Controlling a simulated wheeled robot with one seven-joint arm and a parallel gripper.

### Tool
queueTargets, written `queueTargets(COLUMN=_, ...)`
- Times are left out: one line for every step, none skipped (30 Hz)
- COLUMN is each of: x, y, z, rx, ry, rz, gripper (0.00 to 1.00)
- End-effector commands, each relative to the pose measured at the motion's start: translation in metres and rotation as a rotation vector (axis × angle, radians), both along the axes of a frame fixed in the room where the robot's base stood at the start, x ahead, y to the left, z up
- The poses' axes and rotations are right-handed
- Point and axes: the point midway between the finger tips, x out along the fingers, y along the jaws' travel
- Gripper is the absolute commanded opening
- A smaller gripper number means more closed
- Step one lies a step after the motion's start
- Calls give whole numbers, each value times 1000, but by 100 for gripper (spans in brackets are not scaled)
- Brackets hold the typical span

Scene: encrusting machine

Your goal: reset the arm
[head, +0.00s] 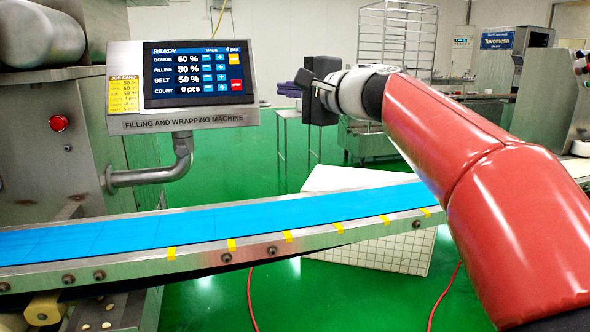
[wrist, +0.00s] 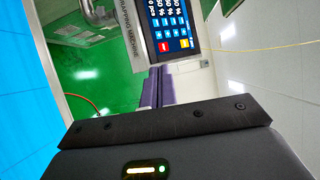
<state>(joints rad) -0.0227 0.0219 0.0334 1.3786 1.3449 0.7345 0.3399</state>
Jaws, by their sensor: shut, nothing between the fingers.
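My red arm reaches in from the right in the head view. My gripper (head: 280,88) is level and points left, a little right of the machine's control panel (head: 195,80). Its purple fingers are shut and empty, and they also show in the wrist view (wrist: 157,88), pointing toward the panel screen (wrist: 168,28). A small gap of open background shows between the fingertips and the panel in the head view. The screen reads READY, with dough, filling and belt at 50 % and count at 0 pcs.
A blue conveyor belt (head: 200,230) with yellow marks on its edge runs below the panel and arm. A red button (head: 59,123) is on the machine body at left. A bent pipe (head: 160,172) supports the panel. A wire rack (head: 398,35) stands behind on green floor.

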Motion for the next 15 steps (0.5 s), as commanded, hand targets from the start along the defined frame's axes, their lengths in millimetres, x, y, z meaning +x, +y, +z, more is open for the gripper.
queueTargets(x=-7, y=-1, z=-7, rx=-37, ry=1, rz=-3, gripper=0)
queueTargets(x=-11, y=-2, z=-12, rx=-63, ry=3, rz=-4, gripper=0)
queueTargets(x=-17, y=-4, z=-19, rx=-99, ry=4, rz=-6, gripper=0)
queueTargets(x=-22, y=-5, z=-26, rx=-130, ry=6, rz=-7, gripper=0)
queueTargets(x=-27, y=-6, z=-33, rx=-162, ry=7, rz=-9, gripper=0)
queueTargets(x=-34, y=-9, z=-43, rx=-209, ry=11, rz=-9, gripper=0)
queueTargets(x=-40, y=-11, z=-51, rx=-245, ry=14, rz=-10, gripper=0)
queueTargets(x=-46, y=-13, z=-59, rx=-283, ry=18, rz=-8, gripper=0)
queueTargets(x=-55, y=-16, z=-71, rx=-335, ry=21, rz=-7, gripper=0)
queueTargets(x=-63, y=-19, z=-80, rx=-375, ry=24, rz=-6, gripper=0)
queueTargets(x=-70, y=-22, z=-90, rx=-418, ry=29, rz=-4, gripper=0)
queueTargets(x=-81, y=-27, z=-104, rx=-481, ry=34, rz=-1, gripper=0)
queueTargets(x=-91, y=-31, z=-116, rx=-530, ry=40, rz=3, gripper=0)
queueTargets(x=-101, y=-35, z=-128, rx=-583, ry=45, rz=9, gripper=0)
queueTargets(x=-117, y=-43, z=-148, rx=-661, ry=54, rz=19, gripper=0)
